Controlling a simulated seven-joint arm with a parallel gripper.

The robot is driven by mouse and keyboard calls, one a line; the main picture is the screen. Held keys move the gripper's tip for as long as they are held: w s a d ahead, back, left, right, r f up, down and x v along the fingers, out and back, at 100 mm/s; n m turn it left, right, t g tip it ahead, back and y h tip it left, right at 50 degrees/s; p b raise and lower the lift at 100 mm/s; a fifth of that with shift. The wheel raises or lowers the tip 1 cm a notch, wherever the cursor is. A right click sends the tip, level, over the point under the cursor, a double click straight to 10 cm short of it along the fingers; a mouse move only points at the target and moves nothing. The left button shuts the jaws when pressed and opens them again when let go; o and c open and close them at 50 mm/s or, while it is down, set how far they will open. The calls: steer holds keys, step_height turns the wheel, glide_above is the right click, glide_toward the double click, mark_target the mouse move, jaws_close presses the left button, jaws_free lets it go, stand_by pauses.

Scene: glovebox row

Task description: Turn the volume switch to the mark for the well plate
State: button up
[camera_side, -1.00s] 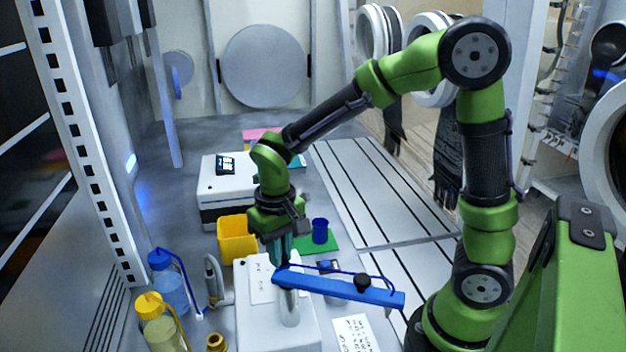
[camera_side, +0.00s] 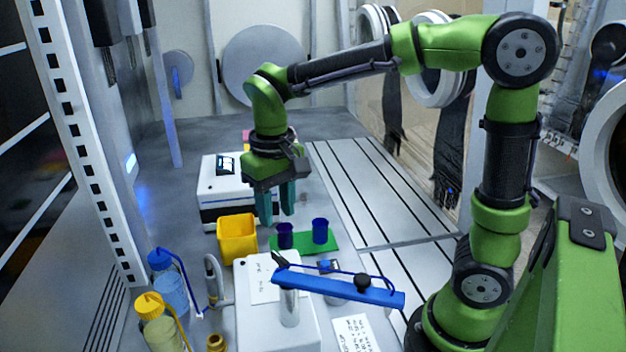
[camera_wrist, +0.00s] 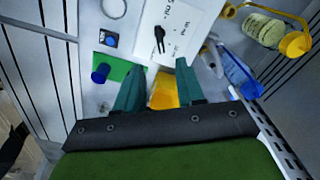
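The volume switch (camera_wrist: 159,36) is a small black knob with a long pointer on a white panel (camera_wrist: 185,25). In the side view the switch (camera_side: 280,259) sits on top of the white housing (camera_side: 262,318), partly behind the blue bar. Small handwritten marks lie around it; I cannot read them or tell which mark the pointer meets. My gripper (camera_side: 277,213) is raised above and behind the switch, pointing down. Its two teal fingers are apart with nothing between them. In the wrist view my gripper (camera_wrist: 160,70) is also open, and the switch lies beyond its fingertips, untouched.
A blue bar (camera_side: 340,288) extends over the housing's right side. A yellow bin (camera_side: 238,238) and two blue cups on a green mat (camera_side: 304,243) stand behind. Bottles with blue (camera_side: 170,280) and yellow (camera_side: 155,320) caps stand left. A slotted metal plate (camera_side: 385,190) is clear.

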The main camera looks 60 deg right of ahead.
step_height(320, 180, up, 7)
glide_above(280, 257)
steer(key=shift+f, duration=0.15)
steer(key=shift+w, duration=0.15)
steer(key=s+d+f+m+t+y, duration=0.1)
steer(key=s+d+f+t+y, duration=0.2)
steer(key=s+t, duration=0.55)
steer(key=shift+w+a+r+n+g+h, duration=0.5)
steer(key=shift+w+a+r+g+h, duration=0.85)
steer(key=shift+w+g, duration=2.85)
step_height(280, 257, down, 17)
steer(key=shift+a+r, duration=0.15)
